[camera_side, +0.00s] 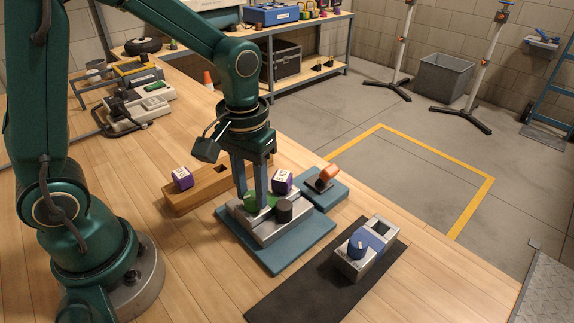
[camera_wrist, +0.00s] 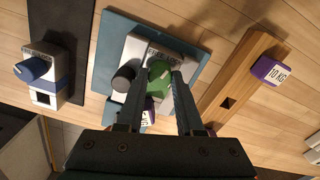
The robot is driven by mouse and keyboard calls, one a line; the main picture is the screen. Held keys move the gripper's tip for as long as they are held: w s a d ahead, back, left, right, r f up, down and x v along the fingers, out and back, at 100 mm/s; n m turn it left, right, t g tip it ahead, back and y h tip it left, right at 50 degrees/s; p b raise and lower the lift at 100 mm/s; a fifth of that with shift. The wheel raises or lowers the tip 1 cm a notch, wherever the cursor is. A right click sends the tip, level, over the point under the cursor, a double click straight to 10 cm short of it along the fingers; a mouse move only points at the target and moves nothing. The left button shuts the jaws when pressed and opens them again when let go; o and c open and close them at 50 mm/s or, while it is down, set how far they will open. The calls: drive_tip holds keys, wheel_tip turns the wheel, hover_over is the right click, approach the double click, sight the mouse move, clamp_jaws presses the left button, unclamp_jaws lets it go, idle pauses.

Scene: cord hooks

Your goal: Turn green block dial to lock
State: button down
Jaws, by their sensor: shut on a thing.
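The green dial (camera_side: 249,200) sits on a grey metal block (camera_side: 262,229) on a teal base plate (camera_side: 277,258). My gripper (camera_side: 252,204) points straight down with its two fingers on either side of the dial, shut on it. In the wrist view the green dial (camera_wrist: 159,73) shows between the fingertips (camera_wrist: 160,77), beside printed lettering on the block that I read only in part, including "LOCK". A black knob (camera_side: 284,211) stands on the same block, close to the dial; it also shows in the wrist view (camera_wrist: 124,79). The fingers hide part of the dial's sides.
A wooden block (camera_side: 199,192) with a square hole carries a purple weight (camera_side: 182,178). Another purple weight (camera_side: 283,180) is close behind my gripper. An orange lever (camera_side: 328,173) on a teal base stands beyond it. A blue-knobbed fixture (camera_side: 357,247) lies on a black mat (camera_side: 290,297).

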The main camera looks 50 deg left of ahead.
sight(252, 195)
drive_tip(key=m, duration=0.6)
drive_tip(key=shift+m, duration=0.3)
idle(0.4)
drive_tip(key=c, duration=0.5)
unclamp_jaws()
drive_tip(key=shift+c, duration=0.2)
drive_tip(key=shift+r, duration=2.6)
